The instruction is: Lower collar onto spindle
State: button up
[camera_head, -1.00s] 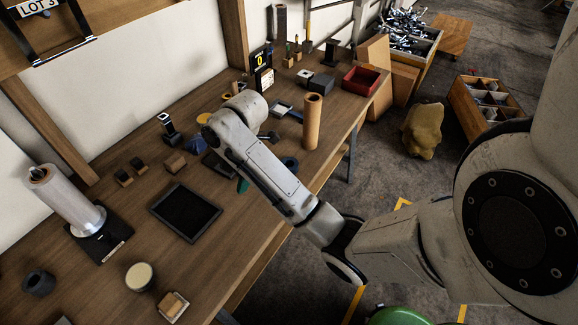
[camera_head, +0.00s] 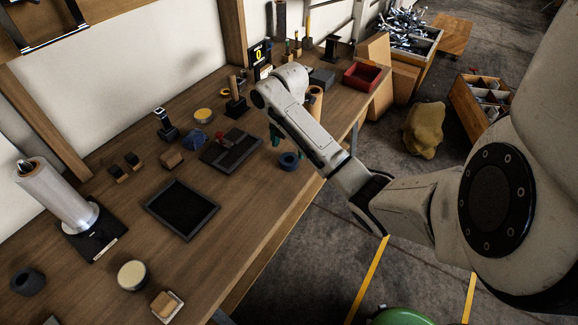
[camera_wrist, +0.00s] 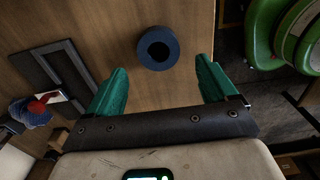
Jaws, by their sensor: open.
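A dark blue ring (camera_head: 290,161), likely the collar, lies flat on the wooden bench near its front edge. In the wrist view the ring (camera_wrist: 158,48) shows its open hole, just ahead of and between my fingertips, touching neither. My gripper (camera_wrist: 160,67) has two green fingers spread wide with nothing between them. In the head view one green finger (camera_head: 275,136) shows below my arm, left of and behind the ring. An upright wooden peg on a black base (camera_head: 236,107), possibly the spindle, stands behind, partly close to my arm.
A dark slotted board (camera_head: 231,149) lies left of the ring; a black tray (camera_head: 181,209) is nearer. A wooden cylinder (camera_head: 315,100) is partly hidden behind my arm. A red bin (camera_head: 362,76) stands at the far end. Bench between tray and ring is mostly clear.

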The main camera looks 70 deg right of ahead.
aim_at(289, 157)
jog(key=shift+d+f+p, duration=0.15)
jog(key=shift+f+p, duration=0.25)
jog(key=shift+f, duration=2.45)
jog(key=c, duration=1.1)
jog(key=shift+c, duration=0.2)
